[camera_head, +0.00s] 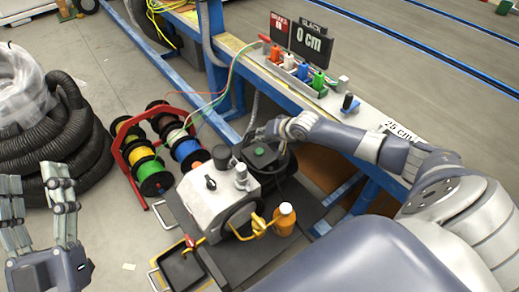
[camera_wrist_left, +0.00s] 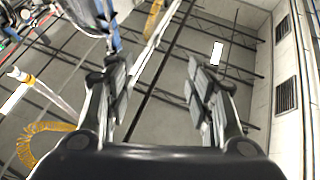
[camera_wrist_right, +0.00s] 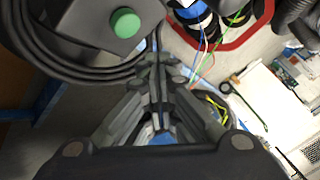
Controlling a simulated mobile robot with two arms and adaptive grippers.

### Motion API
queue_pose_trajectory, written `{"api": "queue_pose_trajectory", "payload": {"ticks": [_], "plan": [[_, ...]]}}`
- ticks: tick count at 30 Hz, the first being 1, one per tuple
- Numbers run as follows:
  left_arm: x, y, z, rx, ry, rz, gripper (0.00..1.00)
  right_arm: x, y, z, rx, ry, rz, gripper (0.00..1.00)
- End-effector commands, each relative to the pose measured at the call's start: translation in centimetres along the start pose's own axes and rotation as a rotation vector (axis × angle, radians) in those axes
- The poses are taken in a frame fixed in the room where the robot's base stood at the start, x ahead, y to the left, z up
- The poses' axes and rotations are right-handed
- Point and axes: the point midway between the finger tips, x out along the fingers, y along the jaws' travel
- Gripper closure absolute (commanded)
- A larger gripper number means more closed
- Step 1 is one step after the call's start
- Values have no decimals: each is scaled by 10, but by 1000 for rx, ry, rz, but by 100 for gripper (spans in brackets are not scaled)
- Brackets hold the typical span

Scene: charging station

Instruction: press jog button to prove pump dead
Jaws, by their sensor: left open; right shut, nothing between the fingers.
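The green jog button (camera_head: 259,151) sits on top of a dark box (camera_head: 250,163) beside the white pump unit (camera_head: 204,209). In the right wrist view, the round green button (camera_wrist_right: 125,23) shows large on its dark box, at the upper left of my fingertips. My right gripper (camera_head: 264,133) is shut and empty, just behind the box in the head view. Whether it touches the box cannot be told. My left gripper (camera_head: 42,190) is open and empty at the lower left, well away from the pump; its fingers also show apart in the left wrist view (camera_wrist_left: 160,75).
A red rack of cable reels (camera_head: 158,150) stands left of the pump, with black corrugated hose (camera_head: 85,140) beyond. An orange bottle (camera_head: 284,219) stands right of the pump. A blue-framed bench (camera_head: 345,125) with colored plugs and a "0 cm" display (camera_head: 311,42) runs behind.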

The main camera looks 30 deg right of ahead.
Motion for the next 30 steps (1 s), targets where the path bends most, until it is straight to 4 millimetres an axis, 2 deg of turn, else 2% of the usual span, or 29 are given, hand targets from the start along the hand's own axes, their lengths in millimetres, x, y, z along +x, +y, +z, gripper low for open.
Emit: {"api": "queue_pose_trajectory", "payload": {"ticks": [11,24,30], "plan": [[-4,-5,37,8,-202,-10,50,-6,-4,-4,0,0,0,100],[-20,-11,78,15,-433,-22,50,-12,-8,-8,1,0,0,100],[-26,-12,88,17,-486,-25,50,-12,-9,-9,1,0,0,100]]}}
